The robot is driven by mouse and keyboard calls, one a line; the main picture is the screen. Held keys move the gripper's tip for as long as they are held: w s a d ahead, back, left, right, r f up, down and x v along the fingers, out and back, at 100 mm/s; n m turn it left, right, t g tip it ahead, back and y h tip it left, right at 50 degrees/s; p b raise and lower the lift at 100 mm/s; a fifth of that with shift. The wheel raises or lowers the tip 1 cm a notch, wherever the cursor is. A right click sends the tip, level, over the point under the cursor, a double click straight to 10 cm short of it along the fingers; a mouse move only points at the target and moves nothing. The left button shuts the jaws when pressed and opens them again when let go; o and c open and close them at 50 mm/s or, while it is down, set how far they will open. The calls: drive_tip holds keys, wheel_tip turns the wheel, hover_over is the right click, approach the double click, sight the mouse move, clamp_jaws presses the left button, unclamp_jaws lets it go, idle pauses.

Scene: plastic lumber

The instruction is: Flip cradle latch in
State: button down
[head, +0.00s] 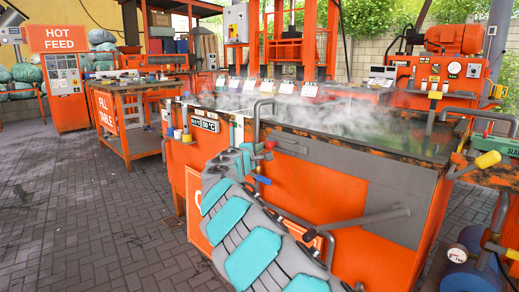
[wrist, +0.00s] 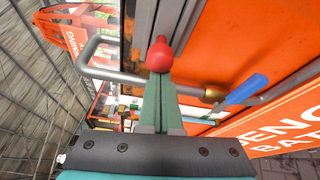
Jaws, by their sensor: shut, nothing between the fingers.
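A red ball knob (wrist: 160,55) sits right at the tips of my gripper (wrist: 159,82) in the wrist view. The gripper's green fingers are together, with nothing between them. They overlap the knob's lower edge in the picture, and I cannot tell whether they touch it. In the head view, my gripper (head: 260,156) is at the near left corner of the orange tank, beside the red knob (head: 270,145). A lever with a blue handle (wrist: 246,90) lies to the right of the fingers. No part is clearly marked as the cradle latch; which lever it is cannot be told.
A bent metal pipe (wrist: 92,55) curves close on the left of the fingers. The steaming orange tank (head: 330,200) fills the middle. A yellow-ended lever (head: 487,160) is at its right. Open paving (head: 80,220) lies to the left.

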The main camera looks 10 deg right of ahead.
drive_tip(key=shift+s+d+b, duration=0.55)
drive_tip(key=shift+s+d, duration=0.1)
drive_tip(key=shift+s, duration=0.2)
drive_tip(key=shift+s+d+b, duration=0.5)
drive_tip(key=shift+s+d, duration=0.1)
drive_tip(key=shift+s, duration=0.2)
